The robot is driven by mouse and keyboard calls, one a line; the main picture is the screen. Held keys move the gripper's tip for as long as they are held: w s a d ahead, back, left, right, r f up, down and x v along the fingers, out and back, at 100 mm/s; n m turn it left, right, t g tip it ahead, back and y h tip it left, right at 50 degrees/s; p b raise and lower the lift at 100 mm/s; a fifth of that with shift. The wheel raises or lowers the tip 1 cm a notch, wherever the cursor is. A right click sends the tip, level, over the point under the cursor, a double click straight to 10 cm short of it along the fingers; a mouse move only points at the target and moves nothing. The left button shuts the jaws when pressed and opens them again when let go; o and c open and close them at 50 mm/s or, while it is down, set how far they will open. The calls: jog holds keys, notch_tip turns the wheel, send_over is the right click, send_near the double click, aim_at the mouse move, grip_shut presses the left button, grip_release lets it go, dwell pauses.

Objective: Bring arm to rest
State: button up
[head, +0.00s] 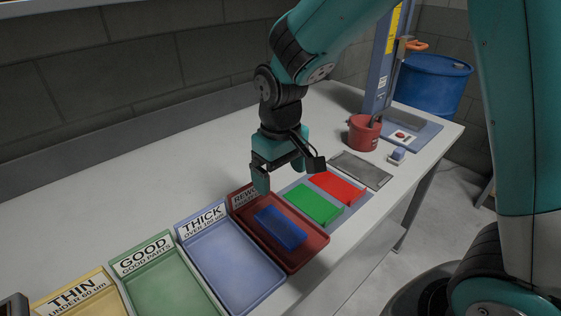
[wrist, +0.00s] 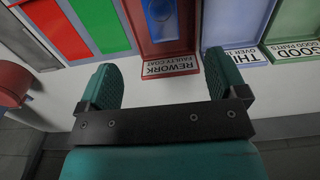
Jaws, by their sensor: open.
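My gripper (head: 283,178) hangs above the white bench at the back edge of the red REWORK tray (head: 309,262). It is open, with nothing between the fingers. In the wrist view my gripper (wrist: 163,85) shows two teal fingers spread apart, with the REWORK label between and beyond them. A blue block (head: 280,228) lies in the red tray, apart from my gripper. Part of the same blue block (wrist: 160,17) shows at the top of the wrist view.
Blue THICK (head: 238,267), green GOOD (head: 165,285) and yellow THIN (head: 92,301) trays line the front left. Green (head: 314,204) and red (head: 338,187) plates, a grey mat (head: 361,169) and a red pot (head: 363,134) lie right. A blue post (head: 380,65) stands behind. The back-left bench is clear.

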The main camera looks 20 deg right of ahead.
jog(key=s+a+r+n+y, duration=0.1)
jog(key=s+r, duration=0.3)
jog(key=s, duration=0.4)
jog(key=s+a+r+n+y, duration=0.2)
jog(key=s+r, duration=0.3)
jog(key=s, duration=0.3)
jog(key=shift+s+a+r+y, duration=0.3)
jog(key=shift+a+y, duration=0.1)
jog(key=shift+a, duration=0.2)
